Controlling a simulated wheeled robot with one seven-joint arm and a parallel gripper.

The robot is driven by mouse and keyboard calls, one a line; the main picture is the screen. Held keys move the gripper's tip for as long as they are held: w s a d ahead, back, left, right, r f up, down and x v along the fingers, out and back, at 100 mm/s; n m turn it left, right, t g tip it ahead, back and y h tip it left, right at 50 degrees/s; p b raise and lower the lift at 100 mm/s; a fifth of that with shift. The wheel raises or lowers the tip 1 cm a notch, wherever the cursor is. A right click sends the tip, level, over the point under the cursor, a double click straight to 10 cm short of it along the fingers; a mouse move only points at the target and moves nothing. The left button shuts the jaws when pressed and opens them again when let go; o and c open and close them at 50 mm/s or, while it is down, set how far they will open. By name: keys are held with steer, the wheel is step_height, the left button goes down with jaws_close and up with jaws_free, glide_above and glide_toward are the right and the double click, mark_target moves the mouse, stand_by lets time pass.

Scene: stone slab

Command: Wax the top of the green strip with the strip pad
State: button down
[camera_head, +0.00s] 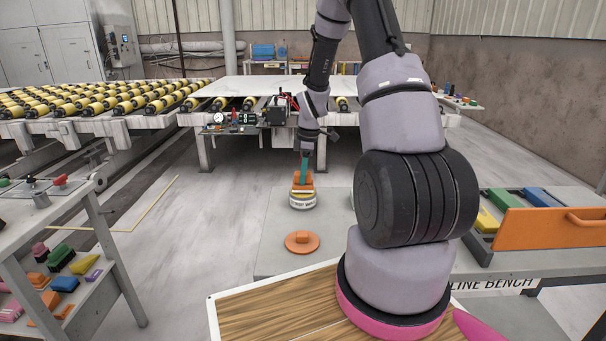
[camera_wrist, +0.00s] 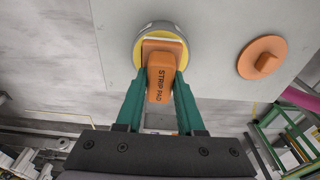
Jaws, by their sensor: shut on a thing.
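My gripper (camera_head: 305,172) is shut on the orange strip pad, which reads "STRIP PAD" in the wrist view (camera_wrist: 161,82). Its green fingers (camera_wrist: 159,100) clasp the pad from both sides. The pad's far end is over a round tin (camera_head: 303,202) with a yellow inside, which also shows in the wrist view (camera_wrist: 138,55). I cannot tell whether the pad touches the yellow surface. A green strip (camera_head: 511,199) lies on the right bench, between a yellow and a blue one, partly hidden by an orange board.
A round orange lid (camera_head: 303,242) lies on the grey slab near the tin. The orange board (camera_head: 545,229) with a handle stands at the right bench's front. A cart (camera_head: 60,215) with coloured blocks is at left. Roller conveyors (camera_head: 100,100) stand behind.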

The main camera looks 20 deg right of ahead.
steer(key=shift+f, duration=0.4)
stand_by(1.1)
steer(key=shift+r, duration=3.5)
steer(key=shift+s, duration=0.1)
